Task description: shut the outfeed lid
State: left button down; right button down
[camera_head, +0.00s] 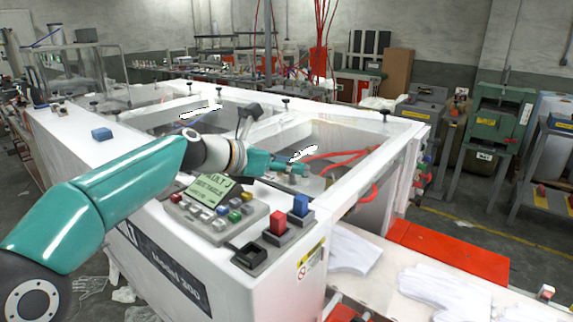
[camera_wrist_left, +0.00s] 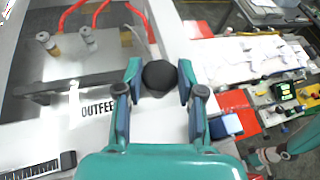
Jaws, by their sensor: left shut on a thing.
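My left gripper (camera_head: 284,166) reaches over the near bay of the white machine. In the left wrist view its two fingers (camera_wrist_left: 160,82) are shut on a round black knob (camera_wrist_left: 159,75). The knob stands at the edge of the outfeed lid (camera_wrist_left: 140,128), a white panel marked "OUTFEE…", its last letters cut off by a finger. In the head view the gripper covers the knob, and I cannot tell the lid's angle.
A control box (camera_head: 215,212) with buttons and a screen sits under my left arm. A red button (camera_head: 278,223) and a blue one (camera_head: 300,205) are beside it. Red hoses (camera_head: 338,155) run in the near bay. White gloves (camera_head: 445,292) lie on the lower right table.

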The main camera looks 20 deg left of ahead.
aim_at(291, 180)
pick_arm(q)
jog(key=shift+d+f+b, duration=0.2)
jog(key=shift+f+b, duration=0.6)
jog(key=shift+f, duration=0.7)
jog(key=shift+s+d+f+m, duration=0.1)
jog(key=shift+f+m, duration=0.2)
jog(key=shift+f, duration=0.05)
jog(key=shift+y, duration=0.3)
jog(key=shift+f, duration=0.1)
jog(key=c, duration=0.7)
grip_release()
jog(key=v, duration=1.2)
